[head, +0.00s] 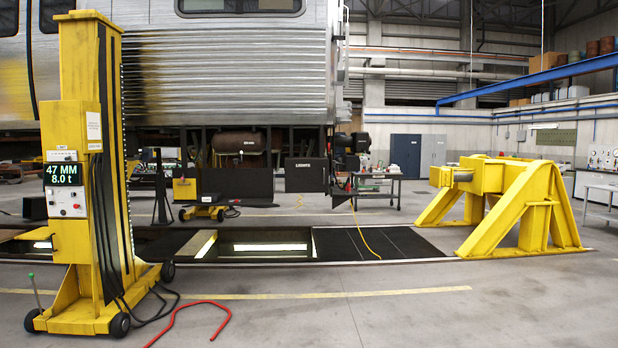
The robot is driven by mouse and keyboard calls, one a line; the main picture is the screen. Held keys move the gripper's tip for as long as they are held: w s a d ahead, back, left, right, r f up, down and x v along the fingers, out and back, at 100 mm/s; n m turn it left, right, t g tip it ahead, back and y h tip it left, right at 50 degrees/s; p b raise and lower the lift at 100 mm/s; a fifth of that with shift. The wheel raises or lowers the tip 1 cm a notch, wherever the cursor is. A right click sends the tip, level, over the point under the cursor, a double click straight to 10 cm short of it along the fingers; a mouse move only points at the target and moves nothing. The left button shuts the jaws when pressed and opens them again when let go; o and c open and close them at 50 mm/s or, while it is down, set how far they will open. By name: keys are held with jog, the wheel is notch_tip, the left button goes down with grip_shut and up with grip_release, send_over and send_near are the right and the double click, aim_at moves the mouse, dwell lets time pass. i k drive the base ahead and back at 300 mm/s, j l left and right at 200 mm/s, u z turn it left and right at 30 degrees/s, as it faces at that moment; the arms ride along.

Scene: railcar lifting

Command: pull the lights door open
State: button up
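A dark flat panel (305,178) hangs under the right end of the railcar, with small white lettering near its top that seems to read "LIGHTS". It faces me and looks closed, though I cannot make out a handle or a gap at its edges. The silver railcar (230,75) with ribbed sides stands above it. My gripper and arm are not in view.
A yellow lifting column (80,130) on wheels stands at the front left, its display reading 47 MM and 8.0 t. A red hose (195,305) lies beside it. An open floor pit (262,243) lies before the panel. A yellow buffer frame (515,205) stands right.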

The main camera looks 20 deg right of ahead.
aim_at(301, 175)
jog(key=i+z, duration=0.4)
jog(key=i, duration=5.4)
jog(key=i+u, duration=0.1)
jog(key=i, duration=0.45)
jog(key=i+l, duration=0.1)
jog(key=i, duration=0.4)
jog(key=i+l+u, duration=0.15)
jog(key=i, duration=0.4)
jog(key=i+l, duration=0.1)
jog(key=i, duration=0.4)
jog(key=i+u, duration=0.3)
